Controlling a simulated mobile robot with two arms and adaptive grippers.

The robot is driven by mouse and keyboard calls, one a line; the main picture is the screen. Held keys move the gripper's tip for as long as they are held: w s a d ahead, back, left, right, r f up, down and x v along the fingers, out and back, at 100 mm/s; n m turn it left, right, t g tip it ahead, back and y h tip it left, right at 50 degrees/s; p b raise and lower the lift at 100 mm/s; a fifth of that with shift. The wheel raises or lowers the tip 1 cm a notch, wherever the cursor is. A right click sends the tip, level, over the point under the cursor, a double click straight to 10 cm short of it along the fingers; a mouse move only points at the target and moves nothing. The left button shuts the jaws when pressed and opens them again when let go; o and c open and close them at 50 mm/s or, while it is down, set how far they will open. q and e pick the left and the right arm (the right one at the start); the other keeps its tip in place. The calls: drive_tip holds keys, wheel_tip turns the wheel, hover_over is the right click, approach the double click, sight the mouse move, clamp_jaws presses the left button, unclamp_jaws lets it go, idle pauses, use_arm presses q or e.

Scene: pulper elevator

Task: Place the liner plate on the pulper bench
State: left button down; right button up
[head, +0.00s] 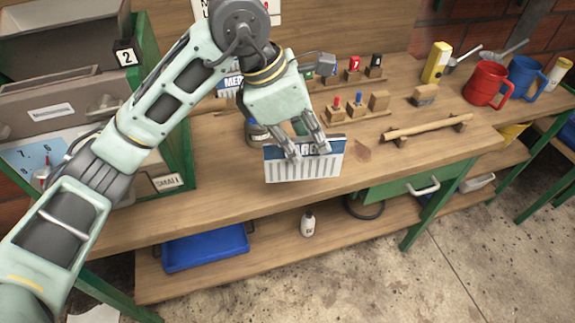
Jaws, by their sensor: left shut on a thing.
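The liner plate (302,171) is a white panel with vertical slots and a dark blue band lettered "LARGE", partly covered by my fingers. My left gripper (308,153) is shut on its upper edge and holds it upright at the front of a wooden bench (236,195). I cannot tell whether the plate touches the bench. A similar plate (231,84) with a blue band stands further back, mostly hidden behind my arm. I cannot tell whether this bench is the pulper bench. My right gripper is not in view.
Wooden blocks with coloured pegs (345,110), a wooden stick on a stand (427,128), a red jug (487,84) and a blue jug (526,78) stand to the right. A blue tray (205,248) and a white bottle (308,225) are on the lower shelf. A green drawer (410,186) hangs below the benchtop.

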use_arm(q)
drive_tip(key=shift+w+d+r+n+t, duration=0.1)
drive_tip(key=shift+d+n+t, duration=0.2)
drive_tip(key=shift+d+n, duration=0.5)
drive_tip(key=shift+w+a+n, duration=0.2)
drive_tip(key=shift+w+n, duration=0.05)
drive_tip(key=shift+n, duration=0.05)
drive_tip(key=w+a+f+p, duration=0.4)
drive_tip(key=w+a+f, duration=0.2)
drive_tip(key=w+f, duration=0.3)
drive_tip(key=shift+w+a+f, duration=0.15)
drive_tip(key=shift+a+f, duration=0.1)
drive_tip(key=shift+f, duration=0.7)
drive_tip(key=shift+f, duration=0.1)
drive_tip(key=c, duration=2.2)
unclamp_jaws()
drive_tip(key=o, duration=0.4)
drive_tip(key=shift+o, duration=0.2)
